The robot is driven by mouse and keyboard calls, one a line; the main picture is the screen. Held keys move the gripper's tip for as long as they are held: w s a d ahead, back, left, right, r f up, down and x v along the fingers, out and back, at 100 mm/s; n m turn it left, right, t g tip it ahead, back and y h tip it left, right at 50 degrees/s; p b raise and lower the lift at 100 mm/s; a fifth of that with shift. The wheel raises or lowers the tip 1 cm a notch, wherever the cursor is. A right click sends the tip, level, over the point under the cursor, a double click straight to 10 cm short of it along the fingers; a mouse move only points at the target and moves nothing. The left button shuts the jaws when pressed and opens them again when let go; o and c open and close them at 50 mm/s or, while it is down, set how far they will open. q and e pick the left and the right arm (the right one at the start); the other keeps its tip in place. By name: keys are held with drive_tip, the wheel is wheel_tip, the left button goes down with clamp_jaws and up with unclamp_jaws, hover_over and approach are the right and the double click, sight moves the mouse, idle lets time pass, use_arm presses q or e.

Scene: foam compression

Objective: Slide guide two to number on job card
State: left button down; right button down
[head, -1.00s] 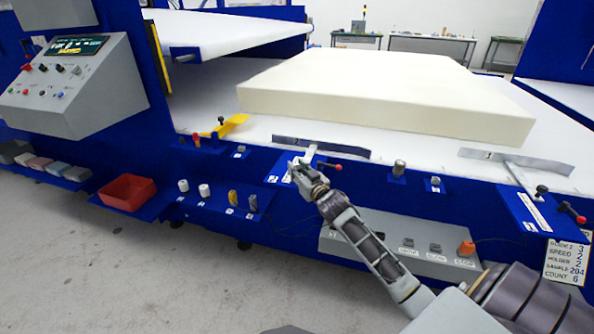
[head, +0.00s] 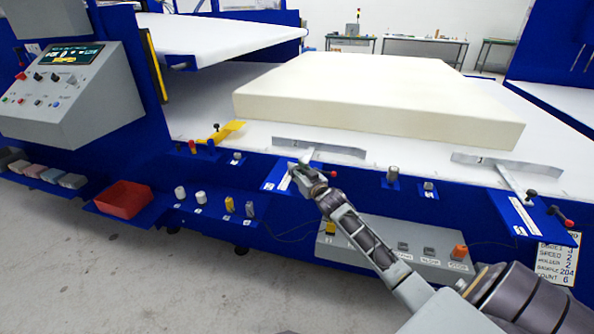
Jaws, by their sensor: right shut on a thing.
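Guide two, a grey plate marked 2 (head: 320,149), stands on the white belt in front of the foam block (head: 375,110). Its rod runs back to a blue bracket with a white scale (head: 284,182). My right gripper (head: 302,172) is shut on the rod end of guide two at that bracket and hides much of the grip and scale. A red-tipped lever (head: 332,174) shows beside it. The job card (head: 557,263) hangs at the lower right; its top is covered, and its guide 2 line seems to read 3. My left gripper is not in view.
Guide one (head: 505,166) stands further right with its own scale bracket and red-tipped lever (head: 560,216). A yellow part (head: 226,132) lies left of guide two. A control panel (head: 65,75), a red bin (head: 123,199) and a button box (head: 400,245) are along the front.

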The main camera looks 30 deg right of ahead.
drive_tip(key=c, duration=1.1)
unclamp_jaws()
drive_tip(key=shift+c, duration=0.2)
drive_tip(key=shift+s, duration=0.2)
drive_tip(key=s, duration=1.1)
drive_tip(key=shift+s+a, duration=0.25)
drive_tip(key=shift+a, duration=0.2)
drive_tip(key=shift+s, duration=0.1)
